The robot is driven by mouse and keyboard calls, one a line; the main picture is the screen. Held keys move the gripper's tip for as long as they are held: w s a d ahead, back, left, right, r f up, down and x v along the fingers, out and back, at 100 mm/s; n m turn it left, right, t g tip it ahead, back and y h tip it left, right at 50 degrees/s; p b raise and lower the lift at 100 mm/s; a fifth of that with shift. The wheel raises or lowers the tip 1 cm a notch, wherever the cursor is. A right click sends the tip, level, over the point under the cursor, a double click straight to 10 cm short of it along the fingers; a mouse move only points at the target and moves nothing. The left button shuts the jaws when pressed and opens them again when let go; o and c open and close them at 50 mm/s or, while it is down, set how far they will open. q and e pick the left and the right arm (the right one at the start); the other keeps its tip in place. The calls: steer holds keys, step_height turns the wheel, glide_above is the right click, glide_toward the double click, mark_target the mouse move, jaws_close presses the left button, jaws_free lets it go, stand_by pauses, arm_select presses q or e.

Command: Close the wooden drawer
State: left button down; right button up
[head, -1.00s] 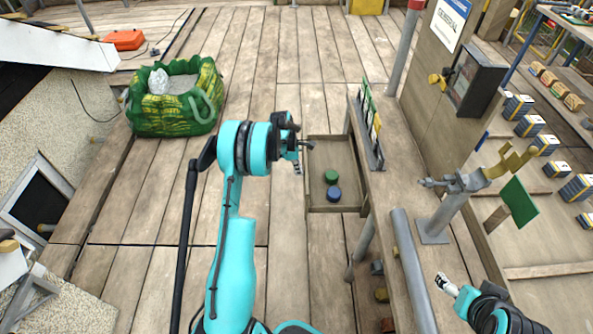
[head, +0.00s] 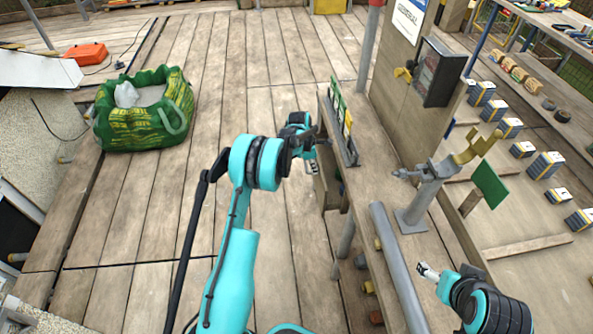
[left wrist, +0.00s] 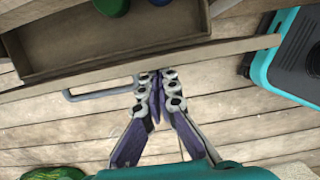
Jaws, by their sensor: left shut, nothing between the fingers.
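The wooden drawer (head: 334,190) sits under the left side of the bench (head: 372,190) in the head view, with only a short part sticking out. In the left wrist view, the drawer front (left wrist: 215,58) crosses the picture, with a grey handle (left wrist: 98,92) on it. A green object (left wrist: 112,5) and the edge of a blue one lie inside. My left gripper (left wrist: 156,78) is shut and empty, its fingertips at the drawer front beside the handle; contact is hard to tell. My right gripper (head: 428,272) is low at the right, away from the drawer; its jaws are unclear.
A grey pipe (head: 398,265) and a clamp stand (head: 425,195) are nearer. A green bag (head: 145,125) stands left on open deck boards.

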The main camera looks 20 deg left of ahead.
arm_select(q)
steer(key=w+d, duration=0.3)
steer(key=d, duration=0.2)
steer(key=shift+w+d, duration=0.25)
steer(key=shift+d, duration=0.1)
